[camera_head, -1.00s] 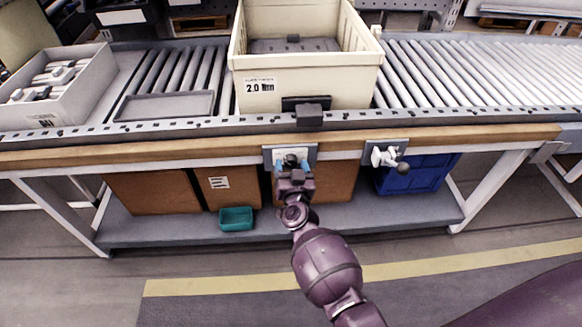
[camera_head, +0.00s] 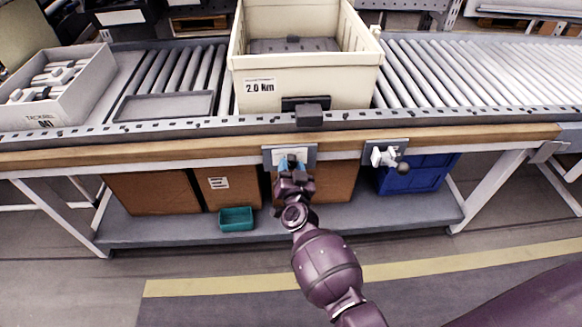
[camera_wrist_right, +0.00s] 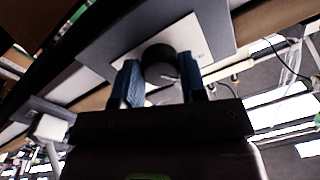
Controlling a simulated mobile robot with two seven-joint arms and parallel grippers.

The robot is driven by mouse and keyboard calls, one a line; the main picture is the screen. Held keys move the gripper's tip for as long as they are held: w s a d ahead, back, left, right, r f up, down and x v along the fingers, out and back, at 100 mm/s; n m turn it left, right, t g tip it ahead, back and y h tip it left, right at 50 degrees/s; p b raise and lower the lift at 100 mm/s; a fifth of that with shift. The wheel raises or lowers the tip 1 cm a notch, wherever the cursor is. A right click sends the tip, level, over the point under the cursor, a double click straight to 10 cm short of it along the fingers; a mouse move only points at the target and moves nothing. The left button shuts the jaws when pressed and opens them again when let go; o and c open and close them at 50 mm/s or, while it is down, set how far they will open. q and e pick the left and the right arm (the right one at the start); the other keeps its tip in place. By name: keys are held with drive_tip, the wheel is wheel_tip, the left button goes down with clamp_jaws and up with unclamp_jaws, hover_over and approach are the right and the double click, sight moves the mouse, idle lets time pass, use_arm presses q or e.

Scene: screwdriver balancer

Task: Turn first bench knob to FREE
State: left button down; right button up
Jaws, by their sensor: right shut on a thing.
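The first bench knob is dark and round in the right wrist view (camera_wrist_right: 159,62), in front of a pale label on a grey plate. In the head view its plate (camera_head: 308,151) is on the bench's front edge, and my right gripper hides most of the knob. My right gripper (camera_head: 292,166) reaches up to it from below. Its two blue fingers (camera_wrist_right: 161,84) are on either side of the knob, shut on it. The label's lettering is too small to read. My left gripper is not in view.
A second plate with a white lever (camera_head: 384,157) and black ball end is right of the knob. A cream bin (camera_head: 305,93) stands on the roller conveyor above. Cardboard boxes (camera_head: 155,192), a teal tray (camera_head: 236,219) and a blue crate (camera_head: 420,174) are on the shelf below.

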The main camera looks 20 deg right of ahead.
drive_tip(key=m, duration=0.2)
drive_tip(key=shift+f+m, duration=0.1)
drive_tip(key=shift+m, duration=0.3)
drive_tip(key=m+b, duration=0.1)
drive_tip(key=m, duration=0.4)
drive_tip(key=shift+a+m, duration=0.1)
drive_tip(key=shift+m, duration=0.3)
drive_tip(key=m, duration=0.4)
drive_tip(key=shift+h+b, duration=0.35)
drive_tip(key=shift+h, duration=0.05)
drive_tip(key=shift+m+b, duration=0.3)
drive_tip(key=shift+m, duration=1.6)
drive_tip(key=o, duration=0.9)
drive_tip(key=shift+a, duration=0.1)
